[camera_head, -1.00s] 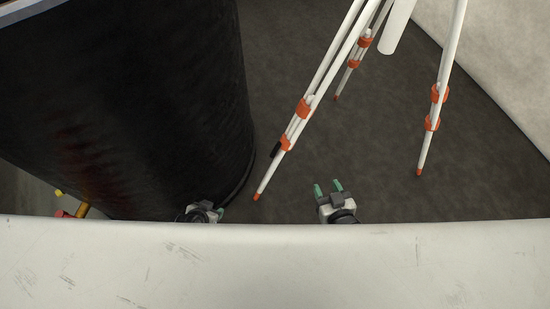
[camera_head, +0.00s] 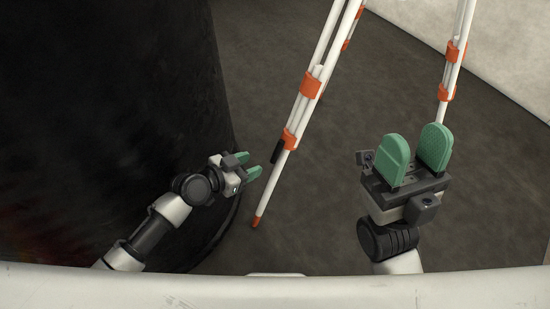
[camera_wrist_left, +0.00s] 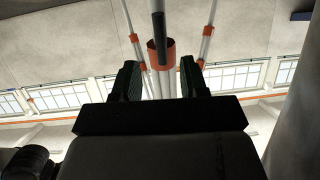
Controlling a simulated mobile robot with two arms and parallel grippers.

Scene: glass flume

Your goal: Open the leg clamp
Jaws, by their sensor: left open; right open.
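A tripod with white legs and orange collars stands on the dark floor. Its nearest leg (camera_head: 282,180) slants down to an orange foot (camera_head: 256,222). A black lever, the leg clamp (camera_head: 276,152), hangs beside the lower orange collar (camera_head: 290,139). My left gripper (camera_head: 254,164) is open just left of that leg, a little below the clamp, with its green fingers pointing at it. In the left wrist view, the black lever (camera_wrist_left: 158,28) and an orange collar (camera_wrist_left: 166,54) show ahead between the open fingers (camera_wrist_left: 159,76). My right gripper (camera_head: 415,146) is open and empty at the right.
A large black cylinder (camera_head: 100,110) fills the left side, close behind my left arm. Another tripod leg (camera_head: 448,80) stands behind my right gripper. A pale wall (camera_head: 500,50) is at the upper right. The floor (camera_head: 330,210) between the grippers is clear.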

